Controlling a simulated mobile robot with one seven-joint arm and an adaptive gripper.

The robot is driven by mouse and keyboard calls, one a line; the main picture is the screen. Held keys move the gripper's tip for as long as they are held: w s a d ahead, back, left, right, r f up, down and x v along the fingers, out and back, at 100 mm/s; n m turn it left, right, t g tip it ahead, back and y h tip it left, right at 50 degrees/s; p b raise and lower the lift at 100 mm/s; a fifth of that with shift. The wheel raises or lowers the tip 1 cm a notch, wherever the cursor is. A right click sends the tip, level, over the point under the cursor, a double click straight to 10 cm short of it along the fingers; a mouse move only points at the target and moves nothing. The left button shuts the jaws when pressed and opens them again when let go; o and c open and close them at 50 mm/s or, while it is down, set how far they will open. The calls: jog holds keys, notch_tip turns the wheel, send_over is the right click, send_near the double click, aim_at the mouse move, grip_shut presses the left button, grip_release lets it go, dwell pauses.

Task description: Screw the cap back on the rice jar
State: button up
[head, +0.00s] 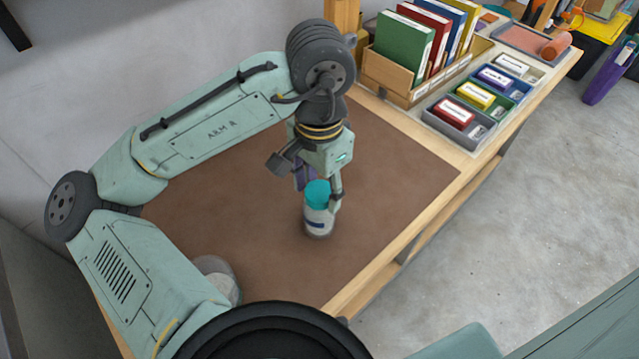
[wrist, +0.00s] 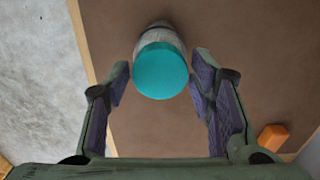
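A clear jar (head: 319,218) with pale contents and a dark blue band stands upright on the brown mat. A teal cap (head: 317,193) sits on its top; I cannot tell how tightly. In the wrist view the cap (wrist: 161,71) faces me, with the jar body (wrist: 160,34) behind it. My gripper (head: 321,190) is above the jar, pointing down. In the wrist view my gripper (wrist: 162,72) is open, with its purple-padded fingers on either side of the cap and a gap at each side.
A second pale jar (head: 218,275) stands near my arm, partly hidden by it. An orange block (wrist: 273,137) lies on the mat at right in the wrist view. A wooden book box (head: 395,80) and small labelled bins (head: 480,125) line the back right. The mat (head: 400,170) is clear right of the jar.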

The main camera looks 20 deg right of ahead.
jog(key=c, duration=0.7)
jog(key=shift+c, duration=0.2)
jog(key=m, duration=0.8)
jog(key=shift+f+m, duration=0.1)
jog(key=shift+m, duration=0.2)
jog(key=o, duration=0.7)
jog(key=shift+m, duration=0.4)
jog(key=o, duration=0.4)
jog(key=shift+c, duration=0.2)
